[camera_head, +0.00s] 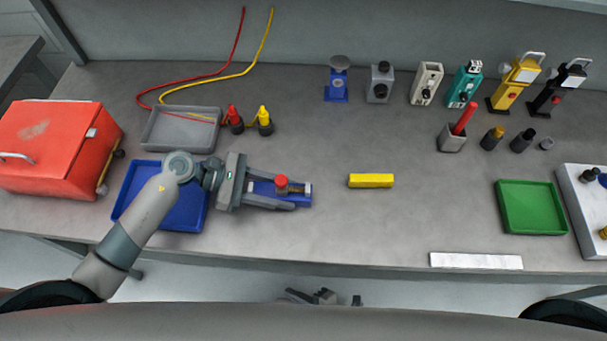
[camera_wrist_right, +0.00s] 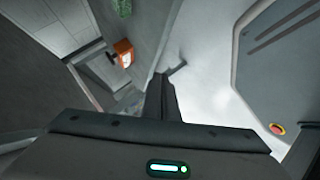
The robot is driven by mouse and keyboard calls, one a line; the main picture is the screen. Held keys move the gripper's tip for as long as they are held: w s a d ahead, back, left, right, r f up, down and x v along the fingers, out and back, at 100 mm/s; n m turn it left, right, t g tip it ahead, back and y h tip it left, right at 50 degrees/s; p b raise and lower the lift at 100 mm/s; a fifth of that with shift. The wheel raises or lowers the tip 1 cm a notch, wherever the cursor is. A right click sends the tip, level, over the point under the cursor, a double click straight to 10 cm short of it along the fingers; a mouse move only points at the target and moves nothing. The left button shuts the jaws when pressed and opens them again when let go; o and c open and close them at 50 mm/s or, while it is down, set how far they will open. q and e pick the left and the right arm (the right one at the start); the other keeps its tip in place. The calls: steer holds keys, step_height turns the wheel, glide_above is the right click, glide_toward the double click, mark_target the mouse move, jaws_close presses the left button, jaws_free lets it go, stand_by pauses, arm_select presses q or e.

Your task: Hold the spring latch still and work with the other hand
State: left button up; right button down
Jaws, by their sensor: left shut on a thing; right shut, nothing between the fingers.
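The spring latch (camera_head: 264,188) has a blue base, a red knob and a small metal part at its right end. It lies on the grey bench, left of the middle, in the head view. My left gripper (camera_head: 292,195) is shut on it from the left, with its fingers along the base and partly hiding it. My right gripper (camera_head: 322,297) shows low in the head view, in front of the bench edge and away from the latch. In the right wrist view its fingers (camera_wrist_right: 160,90) are together with nothing between them.
A yellow bar (camera_head: 371,181) lies right of the latch. A blue tray (camera_head: 189,211) sits partly under my left arm, with a red toolbox (camera_head: 55,146) and grey tray (camera_head: 155,130) beyond. A green tray (camera_head: 530,207) and white strip (camera_head: 476,261) are right. Bench between latch and bar is clear.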

steer(key=s+a+r+n+g+y, duration=0.3)
steer(key=s+a+r+n+g, duration=0.15)
steer(key=a+r+n, duration=0.3)
steer(key=s+a+r+n+g+y, duration=0.3)
steer(key=s+a+r+n, duration=0.2)
steer(key=a+r+n, duration=0.3)
steer(key=s+a+r+n+g, duration=0.2)
steer(key=a+r+n+g, duration=0.15)
steer(key=r+n, duration=0.65)
steer(key=s+a+r+n+g, duration=0.1)
steer(key=a+r+n+g, duration=0.35)
steer(key=r, duration=0.95)
steer(key=w+d+r+n+t+h, duration=0.1)
steer(key=w+d+r+n+h, duration=0.2)
steer(key=w+d, duration=1.2)
steer(key=w+d+r+n+t, duration=0.2)
steer(key=w+d+r+n, duration=0.2)
steer(key=w+d, duration=1.05)
steer(key=w+d+f+m+t+y, duration=0.1)
steer(key=w+d+f+m+t, duration=0.1)
steer(key=d, duration=0.3)
steer(key=w+d+f+m+t+y, duration=0.1)
steer(key=w+d+f+m+t, duration=0.1)
steer(key=d, duration=0.3)
steer(key=shift+f+m+y, duration=0.15)
steer(key=shift+m+y, duration=0.15)
